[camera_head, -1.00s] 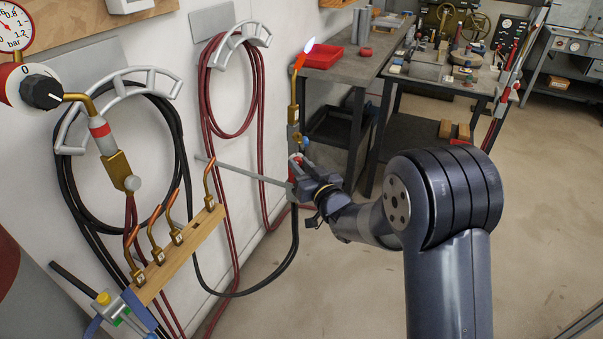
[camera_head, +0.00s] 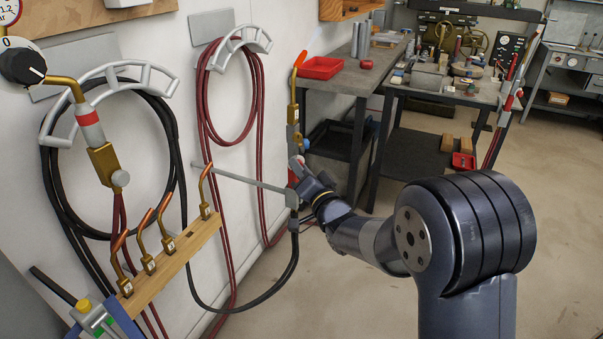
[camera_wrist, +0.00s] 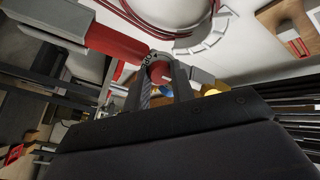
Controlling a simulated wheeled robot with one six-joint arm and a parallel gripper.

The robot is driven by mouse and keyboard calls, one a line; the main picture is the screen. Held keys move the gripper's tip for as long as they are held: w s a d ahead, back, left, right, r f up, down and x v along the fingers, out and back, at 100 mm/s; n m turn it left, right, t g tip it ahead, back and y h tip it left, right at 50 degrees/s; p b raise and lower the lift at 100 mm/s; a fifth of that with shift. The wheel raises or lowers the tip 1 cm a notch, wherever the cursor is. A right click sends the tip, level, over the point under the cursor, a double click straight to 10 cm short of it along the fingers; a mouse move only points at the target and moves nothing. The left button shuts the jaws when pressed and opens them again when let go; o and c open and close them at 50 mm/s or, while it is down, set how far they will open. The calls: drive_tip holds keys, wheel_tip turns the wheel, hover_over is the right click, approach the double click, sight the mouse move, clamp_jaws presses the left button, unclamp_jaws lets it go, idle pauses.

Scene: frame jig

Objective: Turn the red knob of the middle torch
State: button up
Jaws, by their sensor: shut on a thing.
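The middle torch (camera_head: 293,115) stands upright on a grey bracket arm (camera_head: 240,179) off the wall, with a brass body and an orange-glowing tip. A faint pale streak rises from the tip. My gripper (camera_head: 298,166) is at the lower part of the torch. In the wrist view my gripper (camera_wrist: 158,78) has its two fingers on either side of the round red knob (camera_wrist: 158,71), shut on it. The torch's red handle (camera_wrist: 112,42) runs beside the knob there. A blue knob (camera_head: 304,143) sits just above my gripper in the head view. The fingers mostly hide the red knob in the head view.
Another torch (camera_head: 103,160) hangs at the left by the black hose. A wooden rack (camera_head: 175,262) with several copper-tipped nozzles is at lower left. A bench (camera_head: 345,83) with a red tray (camera_head: 321,68) stands behind the torch. The floor at right is open.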

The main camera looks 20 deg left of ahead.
idle(0.4)
drive_tip(key=o, duration=1)
drive_tip(key=shift+s, duration=0.1)
drive_tip(key=v, duration=1)
drive_tip(key=shift+s+d, duration=0.25)
drive_tip(key=x, duration=1.1)
